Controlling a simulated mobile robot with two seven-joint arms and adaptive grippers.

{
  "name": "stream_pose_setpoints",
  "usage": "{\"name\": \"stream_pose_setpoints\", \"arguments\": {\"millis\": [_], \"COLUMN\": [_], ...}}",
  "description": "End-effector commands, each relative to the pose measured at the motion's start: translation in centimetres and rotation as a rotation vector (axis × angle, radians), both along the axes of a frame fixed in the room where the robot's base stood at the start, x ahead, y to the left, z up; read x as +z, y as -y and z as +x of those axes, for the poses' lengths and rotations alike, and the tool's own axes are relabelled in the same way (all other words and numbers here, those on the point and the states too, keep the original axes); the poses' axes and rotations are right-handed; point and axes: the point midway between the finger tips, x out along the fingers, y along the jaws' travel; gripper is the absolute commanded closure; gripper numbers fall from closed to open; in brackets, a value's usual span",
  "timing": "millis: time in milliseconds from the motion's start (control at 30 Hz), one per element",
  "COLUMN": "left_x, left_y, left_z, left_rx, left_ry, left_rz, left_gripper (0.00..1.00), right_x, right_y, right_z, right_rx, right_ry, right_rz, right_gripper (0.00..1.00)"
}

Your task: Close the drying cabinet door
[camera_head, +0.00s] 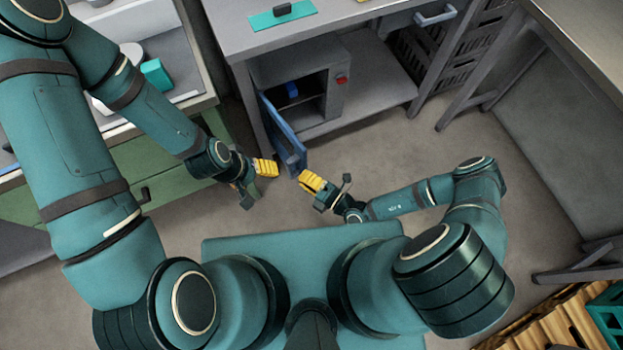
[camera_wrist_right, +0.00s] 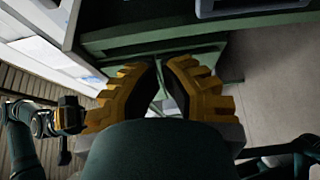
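The drying cabinet (camera_head: 331,97) is a grey box with a red button, on the shelf under the middle bench. Its blue door (camera_head: 284,139) stands open at the opening's left side and swings out towards me. A small blue thing shows inside. My right gripper (camera_head: 306,178), with yellow fingertips, is just right of and in front of the door's outer end, apparently apart from it. In the right wrist view its two fingers (camera_wrist_right: 161,64) have a narrow gap with nothing held. My left gripper (camera_head: 262,175) is left of the door; its finger opening is unclear.
The middle bench (camera_head: 232,33) overhangs the cabinet and has a teal mat on top. A green-fronted cabinet (camera_head: 101,174) stands at left, close to my left arm. Black crates (camera_head: 458,70) are stacked right of the bench. Clear floor (camera_head: 420,150) lies in front.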

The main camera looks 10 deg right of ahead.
Motion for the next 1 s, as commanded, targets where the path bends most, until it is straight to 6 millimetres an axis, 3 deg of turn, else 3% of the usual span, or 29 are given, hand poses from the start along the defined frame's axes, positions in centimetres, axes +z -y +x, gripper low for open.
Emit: {"name": "stream_pose_setpoints", "arguments": {"millis": [300,400,600,1000], "left_x": [-0.9,-1.2,-1.5,-1.5], "left_y": [0.0,0.0,0.0,0.0], "left_z": [0.1,0.2,0.3,0.3], "left_rx": [0.0,0.001,0.002,0.002], "left_ry": [0.004,0.005,0.007,0.008], "left_rz": [0.001,0.001,0.001,0.001], "left_gripper": [0.31,0.31,0.31,0.31], "right_x": [-0.1,-0.2,-0.1,0.0], "right_y": [-4.8,-2.9,-1.4,-1.0], "right_z": [4.1,4.9,5.7,5.9], "right_rx": [0.004,0.001,0.003,0.004], "right_ry": [0.001,0.003,0.002,0.001], "right_rz": [0.0,-0.006,-0.003,-0.002], "right_gripper": [1.0,1.0,1.0,1.0]}}
